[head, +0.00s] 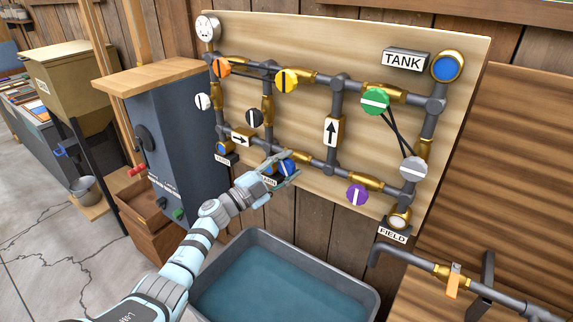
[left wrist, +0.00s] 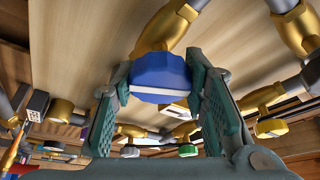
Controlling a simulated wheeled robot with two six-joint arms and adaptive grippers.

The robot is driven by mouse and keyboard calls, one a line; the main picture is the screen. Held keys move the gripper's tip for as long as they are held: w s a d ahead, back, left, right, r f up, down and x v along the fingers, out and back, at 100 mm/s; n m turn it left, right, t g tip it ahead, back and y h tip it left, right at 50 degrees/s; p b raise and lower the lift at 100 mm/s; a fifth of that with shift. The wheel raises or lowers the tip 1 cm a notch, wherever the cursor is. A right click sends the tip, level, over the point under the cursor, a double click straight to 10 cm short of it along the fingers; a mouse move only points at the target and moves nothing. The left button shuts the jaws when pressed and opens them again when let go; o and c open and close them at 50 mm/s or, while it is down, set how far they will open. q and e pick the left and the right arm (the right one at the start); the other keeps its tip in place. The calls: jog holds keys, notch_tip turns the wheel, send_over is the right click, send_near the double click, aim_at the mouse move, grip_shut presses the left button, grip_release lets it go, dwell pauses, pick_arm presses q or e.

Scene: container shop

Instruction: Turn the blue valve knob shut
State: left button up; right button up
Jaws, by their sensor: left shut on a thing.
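The blue valve knob (head: 287,168) sits on the lower pipe of the wooden panel, left of the purple knob. My left gripper (head: 281,171) reaches it from the front, with one finger above and one below. In the left wrist view the blue knob (left wrist: 160,80) lies between the two finger pads, with its white stripe across its face. My left gripper (left wrist: 163,98) is shut on the knob. The fingers hide part of the knob in the head view. My right gripper is not in view.
The panel (head: 310,52) also carries orange, yellow, green, grey and purple (head: 357,195) knobs. A basin of water (head: 285,285) stands below. A dark cabinet (head: 160,125) is at the left. A pipe with an orange handle (head: 452,282) runs at the lower right.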

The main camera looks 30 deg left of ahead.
pick_arm(q)
jog(key=m+g+p, duration=0.1)
jog(key=m+g, duration=0.1)
jog(key=m, duration=0.3)
jog(key=shift+f+p, duration=0.1)
jog(key=shift+p, duration=0.25)
jog(key=shift+m, duration=0.3)
jog(key=o, duration=1.2)
jog(key=shift+s, duration=0.1)
jog(key=v, duration=1.2)
